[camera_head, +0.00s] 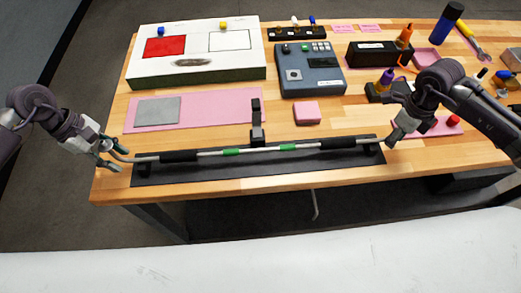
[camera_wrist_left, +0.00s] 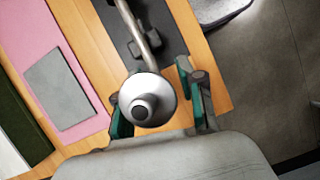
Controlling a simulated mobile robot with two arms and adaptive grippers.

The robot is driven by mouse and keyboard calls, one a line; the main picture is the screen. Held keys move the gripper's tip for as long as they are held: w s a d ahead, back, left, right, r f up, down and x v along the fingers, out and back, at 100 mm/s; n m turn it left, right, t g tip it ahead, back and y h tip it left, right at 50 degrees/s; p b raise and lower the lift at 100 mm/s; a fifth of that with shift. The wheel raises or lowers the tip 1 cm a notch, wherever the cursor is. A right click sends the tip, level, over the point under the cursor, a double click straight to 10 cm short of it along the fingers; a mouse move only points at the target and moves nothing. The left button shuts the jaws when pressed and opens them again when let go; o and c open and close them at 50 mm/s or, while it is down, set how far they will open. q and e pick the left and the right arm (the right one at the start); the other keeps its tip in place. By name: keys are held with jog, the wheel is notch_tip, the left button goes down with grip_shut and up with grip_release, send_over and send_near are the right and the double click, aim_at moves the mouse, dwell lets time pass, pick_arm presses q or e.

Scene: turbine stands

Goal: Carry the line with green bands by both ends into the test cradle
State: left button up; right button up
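The line with green bands (camera_head: 260,149) is a thin pale tube with black sleeves and two green bands. It runs lengthwise above a long dark base (camera_head: 225,174) with black end supports at the table's front edge; whether it rests on them is unclear. I cannot tell whether this base is the test cradle. My left gripper (camera_head: 112,157) is at the line's bent left end. In the left wrist view the silver end fitting (camera_wrist_left: 148,98) lies between the open green fingers (camera_wrist_left: 157,100), with a gap on the right. My right gripper (camera_head: 391,139) is at the right end; its finger gap is unclear.
A black upright bracket (camera_head: 257,125) stands just behind the line's middle. Behind lie a pink mat (camera_head: 225,109) with a grey plate (camera_head: 158,110), a white case (camera_head: 197,70), a grey instrument box (camera_head: 310,80) and a pink block (camera_head: 306,112). Tools crowd the right side.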

jog(key=shift+w+a+r, duration=0.1)
jog(key=shift+w+r, duration=0.05)
jog(key=shift+r, duration=0.05)
pick_arm(q)
jog(key=shift+o, duration=0.6)
jog(key=shift+r, duration=0.1)
jog(key=o, duration=0.7)
pick_arm(e)
jog(key=shift+w+r, duration=0.1)
jog(key=shift+r, duration=0.05)
pick_arm(q)
jog(key=shift+r, duration=0.1)
jog(key=v, duration=1.2)
jog(key=shift+s+d, duration=0.1)
jog(key=shift+s, duration=0.05)
